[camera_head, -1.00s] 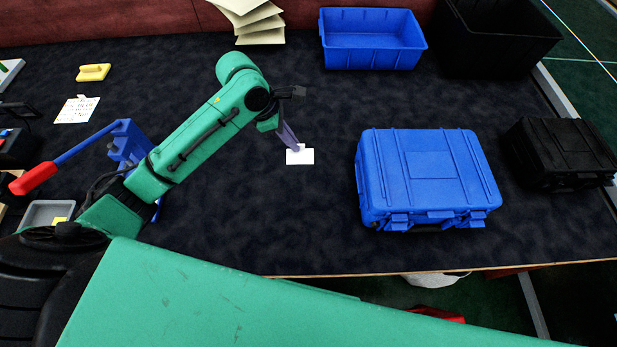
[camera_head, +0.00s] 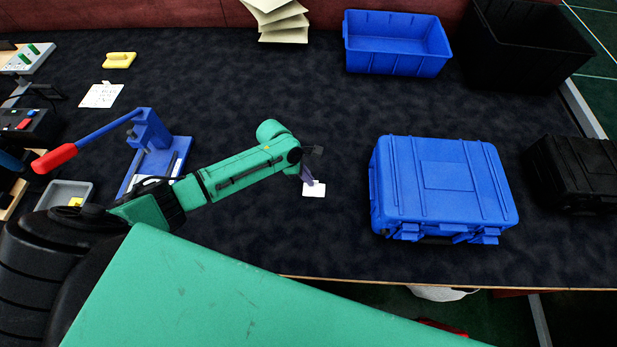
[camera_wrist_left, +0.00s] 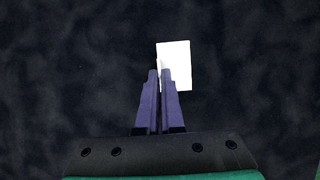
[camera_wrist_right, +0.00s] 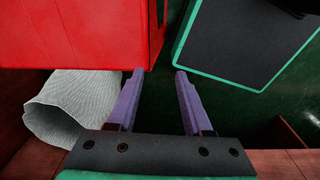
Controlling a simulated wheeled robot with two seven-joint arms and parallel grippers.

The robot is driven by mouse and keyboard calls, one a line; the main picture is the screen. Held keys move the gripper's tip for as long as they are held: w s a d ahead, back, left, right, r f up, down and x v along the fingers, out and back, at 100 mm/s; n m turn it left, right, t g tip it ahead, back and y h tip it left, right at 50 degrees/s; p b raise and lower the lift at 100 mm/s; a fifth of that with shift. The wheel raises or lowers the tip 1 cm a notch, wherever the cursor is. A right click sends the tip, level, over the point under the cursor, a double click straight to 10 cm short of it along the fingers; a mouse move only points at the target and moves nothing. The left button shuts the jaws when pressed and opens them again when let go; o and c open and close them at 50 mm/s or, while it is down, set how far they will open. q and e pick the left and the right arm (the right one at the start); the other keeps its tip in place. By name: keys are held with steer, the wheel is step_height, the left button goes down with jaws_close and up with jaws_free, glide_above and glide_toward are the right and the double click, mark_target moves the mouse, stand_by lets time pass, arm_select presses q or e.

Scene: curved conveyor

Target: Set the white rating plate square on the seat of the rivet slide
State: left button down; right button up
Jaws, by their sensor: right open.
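The white rating plate (camera_head: 314,189) is at the fingertips of my left gripper (camera_head: 309,180), over the dark mat. In the left wrist view the plate (camera_wrist_left: 178,62) extends up and right from the left fingertips (camera_wrist_left: 160,73), which are close together on its left edge. Whether the plate clears the mat is hard to tell. A blue lever fixture (camera_head: 150,135) with a red handle stands left of the gripper; it looks like the rivet slide. Its seat is not clearly seen, and my arm partly covers its base. My right gripper (camera_wrist_right: 158,72) is open and empty, away from the mat.
A closed blue case (camera_head: 445,175) lies right of the plate, with a black case (camera_head: 575,170) beyond. A blue bin (camera_head: 397,60) and black bin (camera_head: 520,60) stand behind. A grey tray (camera_head: 52,192) sits at left. The mat behind the plate is clear.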

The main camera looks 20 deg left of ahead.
arm_select(q)
steer(key=c, duration=1.4)
jaws_free()
steer(key=shift+f, duration=0.1)
steer(key=o, duration=0.3)
steer(key=shift+o, duration=0.2)
